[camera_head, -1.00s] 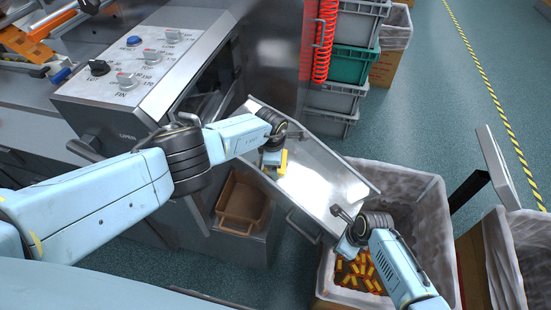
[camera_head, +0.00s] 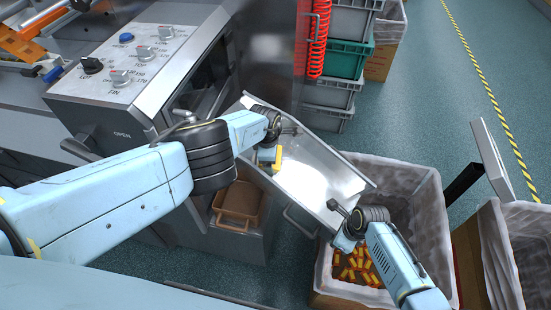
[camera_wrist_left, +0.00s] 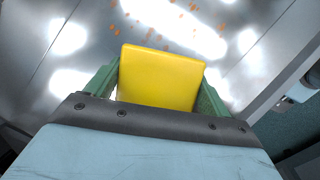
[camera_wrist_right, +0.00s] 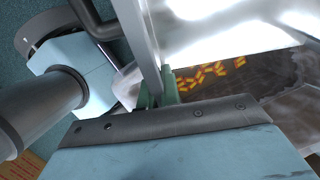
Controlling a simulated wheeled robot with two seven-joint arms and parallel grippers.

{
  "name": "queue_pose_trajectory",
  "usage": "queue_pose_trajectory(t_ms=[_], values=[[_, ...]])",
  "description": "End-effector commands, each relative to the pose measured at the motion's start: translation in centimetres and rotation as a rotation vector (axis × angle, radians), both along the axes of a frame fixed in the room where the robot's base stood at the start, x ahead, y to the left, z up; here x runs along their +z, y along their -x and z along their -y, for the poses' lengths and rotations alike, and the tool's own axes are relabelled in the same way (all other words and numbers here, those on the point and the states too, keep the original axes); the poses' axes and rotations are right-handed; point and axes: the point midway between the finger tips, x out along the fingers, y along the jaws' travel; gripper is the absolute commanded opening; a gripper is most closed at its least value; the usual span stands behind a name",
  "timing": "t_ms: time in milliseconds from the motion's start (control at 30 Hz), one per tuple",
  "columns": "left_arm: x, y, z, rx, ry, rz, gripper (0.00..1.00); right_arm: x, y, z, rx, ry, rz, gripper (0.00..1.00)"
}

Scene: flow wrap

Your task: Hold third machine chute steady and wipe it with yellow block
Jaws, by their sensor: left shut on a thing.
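The chute (camera_head: 318,182) is a shiny metal trough sloping from the machine toward a lined bin. My left gripper (camera_head: 271,154) is over its upper part, shut on the yellow block (camera_head: 278,160). In the left wrist view the yellow block (camera_wrist_left: 160,78) sits between green fingers above the chute floor (camera_wrist_left: 70,80). Orange specks (camera_wrist_left: 185,30) lie on that floor. Whether the block touches the floor is unclear. My right gripper (camera_head: 342,212) is at the chute's lower near corner. In the right wrist view its green fingers (camera_wrist_right: 160,90) straddle the chute's side wall (camera_wrist_right: 143,40), and appear shut on it.
The lined bin (camera_head: 437,200) below the chute holds several red and yellow packs (camera_head: 357,268). A brown tray (camera_head: 238,200) sits under the machine. The control panel (camera_head: 130,70) stands at left, stacked crates (camera_head: 330,95) behind. Another lined bin (camera_head: 515,240) is at right.

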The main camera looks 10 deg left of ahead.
Motion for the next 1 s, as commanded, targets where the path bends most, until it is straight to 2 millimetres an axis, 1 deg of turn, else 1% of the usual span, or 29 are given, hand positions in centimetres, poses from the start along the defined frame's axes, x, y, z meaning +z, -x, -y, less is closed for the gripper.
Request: queue_pose_trajectory(t_ms=[233, 533, 800, 833, 1000], values=[[0.3, -0.3, -0.7, 0.002, 0.0, 0.001, 0.63, 0.0, 0.1, 0.1, 0.0, 0.002, -0.002, 0.0], [1.0, -1.1, -3.0, 0.002, 0.0, 0.001, 0.63, 0.0, 0.1, 0.1, 0.0, 0.002, -0.002, 0.0], [1.1, -1.2, -3.2, 0.001, 0.001, 0.0, 0.63, 0.0, 0.1, 0.1, 0.0, 0.002, -0.002, 0.0], [1.1, -1.2, -3.2, 0.001, 0.001, 0.0, 0.63, 0.0, 0.1, 0.1, 0.0, 0.002, -0.002, 0.08], [1.1, -1.2, -3.2, 0.001, 0.001, 0.0, 0.63, 0.0, 0.0, 0.1, 0.0, 0.002, -0.002, 0.31]])
